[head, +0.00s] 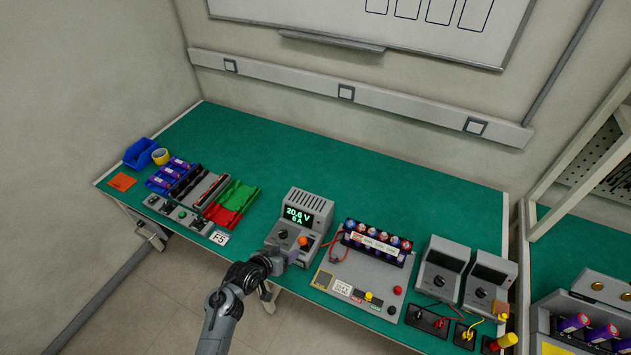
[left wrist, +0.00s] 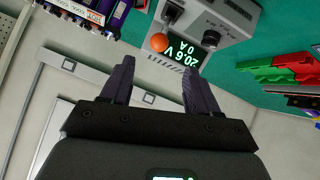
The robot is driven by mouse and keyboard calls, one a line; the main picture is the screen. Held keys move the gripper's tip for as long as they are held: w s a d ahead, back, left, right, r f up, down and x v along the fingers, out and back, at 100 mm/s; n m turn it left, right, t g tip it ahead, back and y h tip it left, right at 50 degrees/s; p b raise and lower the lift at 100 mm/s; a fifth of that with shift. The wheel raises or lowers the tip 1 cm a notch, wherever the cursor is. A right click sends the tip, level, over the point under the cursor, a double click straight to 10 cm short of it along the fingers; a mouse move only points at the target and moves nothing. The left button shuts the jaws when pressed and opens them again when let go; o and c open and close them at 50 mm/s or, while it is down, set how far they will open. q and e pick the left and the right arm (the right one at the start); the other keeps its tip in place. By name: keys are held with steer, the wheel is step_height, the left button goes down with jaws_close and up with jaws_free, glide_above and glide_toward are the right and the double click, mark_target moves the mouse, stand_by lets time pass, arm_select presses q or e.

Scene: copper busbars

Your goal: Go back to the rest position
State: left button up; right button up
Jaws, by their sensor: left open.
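My left gripper (head: 285,260) is in front of the grey power supply (head: 306,222) at the front edge of the green bench. In the left wrist view, the left gripper (left wrist: 157,75) has its two dark fingers apart with nothing between them. The power supply (left wrist: 215,20) shows there beyond the fingertips, with its orange knob and a display reading 20.6 V and 0 A. My right gripper is in neither view.
The green bench (head: 330,165) is clear along its back. Blue, red and green trays (head: 232,203) stand to the left. A grey board (head: 345,285) with a battery pack (head: 378,242) and two grey instruments (head: 440,268) stand to the right. A shelf rack (head: 590,170) is at far right.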

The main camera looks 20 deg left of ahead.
arm_select(q)
steer(key=s+f+g, duration=0.1)
steer(key=s+f, duration=0.4)
steer(key=s, duration=0.1)
steer(key=s+d+r+m+g, duration=0.2)
steer(key=s+d+r, duration=0.15)
steer(key=s, duration=0.35)
steer(key=s+d+r+m+g, duration=0.1)
steer(key=s+d+r+m, duration=0.1)
steer(key=s+r, duration=0.35)
steer(key=s+r+g+p, duration=0.1)
steer(key=s+r+p, duration=0.1)
steer(key=r+p, duration=0.2)
steer(key=s+d+r+g+p, duration=0.1)
steer(key=s+r+p, duration=0.2)
steer(key=r, duration=0.5)
steer(key=s+d+r+y+p, duration=0.1)
steer(key=s+r+p, duration=0.2)
steer(key=r+p, duration=0.3)
steer(key=shift+r+g, duration=0.3)
steer(key=shift+g, duration=0.1)
steer(key=shift+s+d, duration=0.1)
steer(key=shift+f, duration=0.1)
